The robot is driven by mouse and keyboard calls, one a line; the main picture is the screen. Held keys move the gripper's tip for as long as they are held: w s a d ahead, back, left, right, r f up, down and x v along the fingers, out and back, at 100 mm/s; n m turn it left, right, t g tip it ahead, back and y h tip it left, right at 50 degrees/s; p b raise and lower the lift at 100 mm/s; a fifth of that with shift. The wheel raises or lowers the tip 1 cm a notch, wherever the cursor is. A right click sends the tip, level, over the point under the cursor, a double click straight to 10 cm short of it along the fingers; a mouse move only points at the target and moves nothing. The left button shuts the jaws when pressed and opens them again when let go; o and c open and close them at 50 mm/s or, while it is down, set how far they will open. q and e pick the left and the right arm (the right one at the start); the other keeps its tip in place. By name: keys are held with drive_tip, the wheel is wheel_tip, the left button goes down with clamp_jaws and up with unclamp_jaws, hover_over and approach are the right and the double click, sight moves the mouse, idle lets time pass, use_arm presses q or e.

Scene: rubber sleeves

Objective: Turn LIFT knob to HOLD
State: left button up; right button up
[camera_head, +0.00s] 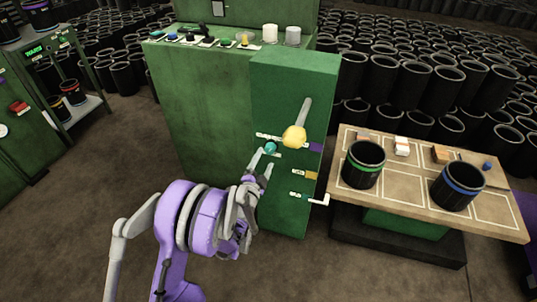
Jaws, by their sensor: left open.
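A green machine (205,105) has a front panel block (292,80) with several controls on it. A teal knob (270,148) sits on the panel, left of a yellow ball-shaped piece (294,137) with a grey rod. My left gripper (263,162) is open, its fingertips just below the teal knob. I cannot tell if they touch it. The labels are too small to read, so I cannot tell which control is the LIFT knob or where HOLD is. My right gripper is not in view.
A white crank-like piece (318,200) sticks out low on the panel. At right, a tan table (400,183) holds a green-banded sleeve (364,164) and a blue-banded sleeve (457,187). Many black sleeves fill the back. Open floor lies at front left.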

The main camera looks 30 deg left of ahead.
sight(269, 151)
use_arm(q)
drive_tip(key=shift+x, duration=2.35)
drive_tip(key=shift+c, duration=0.2)
clamp_jaws()
drive_tip(key=shift+n, duration=0.4)
drive_tip(key=n, duration=0.5)
drive_tip(key=shift+n+p, duration=0.3)
drive_tip(key=shift+p, duration=0.1)
drive_tip(key=n, duration=0.5)
drive_tip(key=shift+n+p, duration=0.3)
drive_tip(key=shift+p, duration=0.1)
